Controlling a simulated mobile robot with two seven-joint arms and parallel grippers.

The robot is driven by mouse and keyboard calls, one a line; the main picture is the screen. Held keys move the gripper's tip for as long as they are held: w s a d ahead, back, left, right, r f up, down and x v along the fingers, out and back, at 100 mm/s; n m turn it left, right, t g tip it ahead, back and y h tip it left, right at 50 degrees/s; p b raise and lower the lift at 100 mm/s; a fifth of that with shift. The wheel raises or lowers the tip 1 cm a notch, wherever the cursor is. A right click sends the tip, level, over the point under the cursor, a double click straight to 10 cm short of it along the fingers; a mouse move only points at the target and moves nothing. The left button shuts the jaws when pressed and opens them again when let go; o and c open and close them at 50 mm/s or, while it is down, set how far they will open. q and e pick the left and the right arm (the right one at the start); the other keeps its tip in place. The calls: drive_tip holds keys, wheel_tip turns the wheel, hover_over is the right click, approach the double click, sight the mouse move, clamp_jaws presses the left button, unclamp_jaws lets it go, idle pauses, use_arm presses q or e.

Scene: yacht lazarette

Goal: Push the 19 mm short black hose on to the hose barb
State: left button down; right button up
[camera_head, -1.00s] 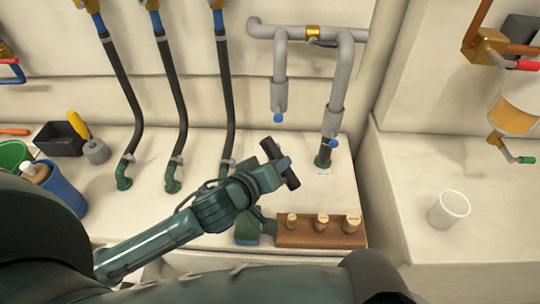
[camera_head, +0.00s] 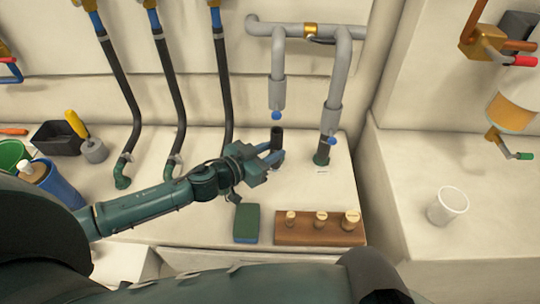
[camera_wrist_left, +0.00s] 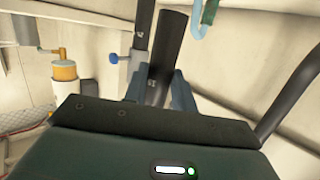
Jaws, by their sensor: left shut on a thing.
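My left gripper (camera_head: 272,158) is shut on the short black hose (camera_head: 276,139) and holds it nearly upright. The hose's top end is just below the left grey pipe (camera_head: 278,65) and the blue knob (camera_head: 276,115) on its collar, seemingly apart from them. The hose (camera_wrist_left: 168,45) stands between the fingers in the left wrist view and leans slightly. I cannot make out a bare hose barb; the place below the hose is hidden by the gripper. My right gripper is not in view.
Several long black hoses hang to the left. A wooden block (camera_head: 300,238) with wooden plugs and a green sponge (camera_head: 246,224) lie in front.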

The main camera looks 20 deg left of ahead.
use_arm(q)
drive_tip(key=w+a, duration=0.2)
drive_tip(key=w, duration=0.5)
drive_tip(key=shift+w, duration=0.35)
drive_tip(key=shift+a, duration=0.1)
idle(0.6)
drive_tip(key=shift+s, duration=0.15)
idle(0.7)
drive_tip(key=shift+f, duration=0.1)
idle(0.3)
drive_tip(key=shift+f, duration=0.5)
drive_tip(key=shift+f+b, duration=0.6)
drive_tip(key=shift+b, duration=0.05)
drive_tip(key=shift+f+b, duration=0.8)
drive_tip(key=shift+f, duration=0.3)
drive_tip(key=c, duration=1.1)
unclamp_jaws()
drive_tip(key=shift+r, duration=0.15)
